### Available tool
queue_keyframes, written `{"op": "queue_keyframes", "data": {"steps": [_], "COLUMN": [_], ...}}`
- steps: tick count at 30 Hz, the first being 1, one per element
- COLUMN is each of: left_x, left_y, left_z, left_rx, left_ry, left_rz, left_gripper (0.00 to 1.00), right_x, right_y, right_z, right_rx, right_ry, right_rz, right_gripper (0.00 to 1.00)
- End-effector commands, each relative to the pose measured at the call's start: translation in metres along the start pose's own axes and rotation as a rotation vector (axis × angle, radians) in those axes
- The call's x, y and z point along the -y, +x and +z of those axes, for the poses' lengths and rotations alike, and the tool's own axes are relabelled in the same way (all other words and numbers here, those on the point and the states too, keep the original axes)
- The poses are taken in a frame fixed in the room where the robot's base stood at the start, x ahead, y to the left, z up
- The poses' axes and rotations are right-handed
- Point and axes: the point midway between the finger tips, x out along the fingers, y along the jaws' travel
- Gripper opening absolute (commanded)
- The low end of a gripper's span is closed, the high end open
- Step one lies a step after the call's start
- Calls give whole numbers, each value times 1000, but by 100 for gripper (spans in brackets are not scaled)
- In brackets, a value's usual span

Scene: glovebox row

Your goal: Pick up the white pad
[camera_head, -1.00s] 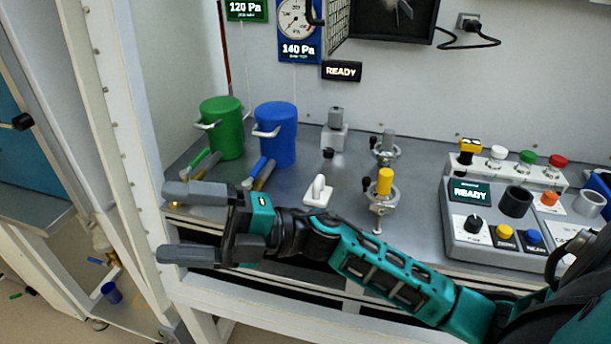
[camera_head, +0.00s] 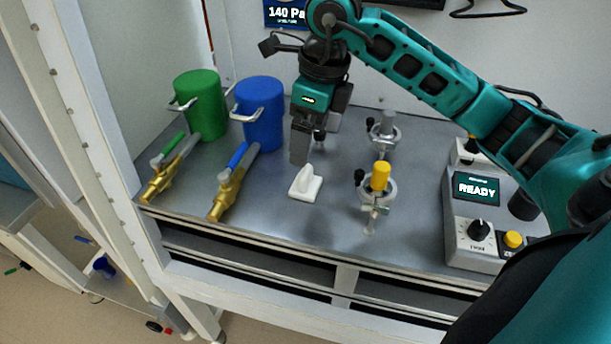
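The white pad (camera_head: 305,188) lies on the grey bench top, a small square plate with an upright fin-like grip on top. My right gripper (camera_head: 299,152) comes in from the right and points down, just behind and above the pad. Its fingertips appear close to the pad's grip but not around it. I see the fingers nearly edge-on, one covering the other, so their opening is hidden. My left gripper is out of view.
Green (camera_head: 202,104) and blue (camera_head: 260,112) canisters stand at the back left, with two brass valves (camera_head: 228,192) before them. A yellow-topped fitting (camera_head: 379,180) stands right of the pad. A control box (camera_head: 476,225) is farther right. The bench front near the pad is clear.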

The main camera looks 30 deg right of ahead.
Motion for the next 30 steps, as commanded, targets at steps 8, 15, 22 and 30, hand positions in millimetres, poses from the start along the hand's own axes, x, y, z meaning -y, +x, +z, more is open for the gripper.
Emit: {"op": "queue_keyframes", "data": {"steps": [8,15,22,30], "left_x": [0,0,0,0], "left_y": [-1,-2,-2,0], "left_z": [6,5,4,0], "left_rx": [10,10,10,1], "left_ry": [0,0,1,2], "left_rz": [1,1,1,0], "left_gripper": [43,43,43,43], "right_x": [-1,-5,-6,-6], "right_y": [41,64,92,96], "right_z": [0,-4,-6,-6], "right_rx": [1,-1,3,4], "right_ry": [0,-2,0,-1], "right_rz": [4,7,4,2], "right_gripper": [94,94,94,94]}}
